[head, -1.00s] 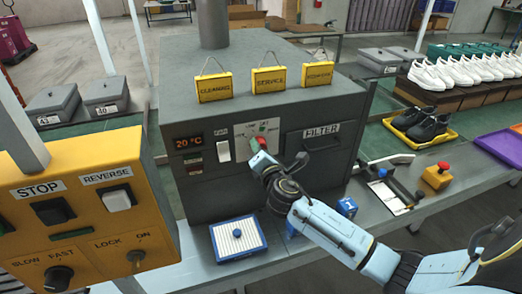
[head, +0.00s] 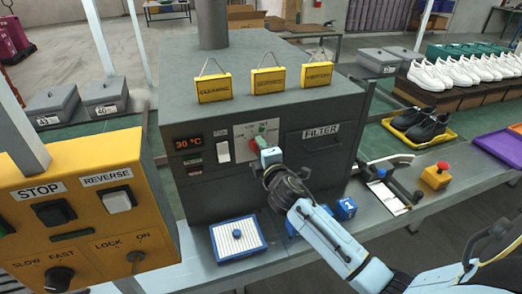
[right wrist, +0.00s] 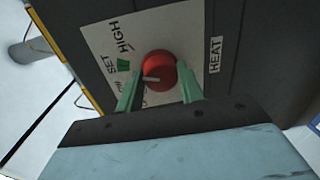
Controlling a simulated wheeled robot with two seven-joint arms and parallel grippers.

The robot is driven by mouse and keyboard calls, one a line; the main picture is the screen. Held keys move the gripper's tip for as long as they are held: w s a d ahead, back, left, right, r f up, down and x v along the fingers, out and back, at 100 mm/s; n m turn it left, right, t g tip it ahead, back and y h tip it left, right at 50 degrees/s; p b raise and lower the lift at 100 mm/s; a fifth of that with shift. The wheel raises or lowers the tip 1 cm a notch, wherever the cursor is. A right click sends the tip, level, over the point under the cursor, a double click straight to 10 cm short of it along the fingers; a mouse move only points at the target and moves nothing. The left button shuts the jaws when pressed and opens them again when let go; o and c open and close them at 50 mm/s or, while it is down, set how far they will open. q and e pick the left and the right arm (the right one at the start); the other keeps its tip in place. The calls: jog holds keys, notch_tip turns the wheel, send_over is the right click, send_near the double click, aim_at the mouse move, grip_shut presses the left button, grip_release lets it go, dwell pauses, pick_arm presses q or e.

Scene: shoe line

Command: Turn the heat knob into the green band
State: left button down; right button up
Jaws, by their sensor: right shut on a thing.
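The knob's pale pointer line points left in the wrist view, a little below the small green band (right wrist: 123,65) beside SET. The lower label is partly hidden by a finger. In the head view the knob (head: 259,141) is mostly covered by my right gripper (head: 265,150). The display (head: 188,143) reads 30 °C. My left gripper is not in view.
A white switch (head: 223,151) is left of the knob, and a FILTER drawer (head: 318,148) is right of it. The yellow control box (head: 95,215) stands close at left. A blue-rimmed pad (head: 215,243) and blue blocks (head: 345,208) lie on the bench below.

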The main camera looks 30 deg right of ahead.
dwell(0.5)
jog(key=o, duration=1)
jog(key=shift+s, duration=0.1)
jog(key=v, duration=1.3)
jog(key=shift+s, duration=0.1)
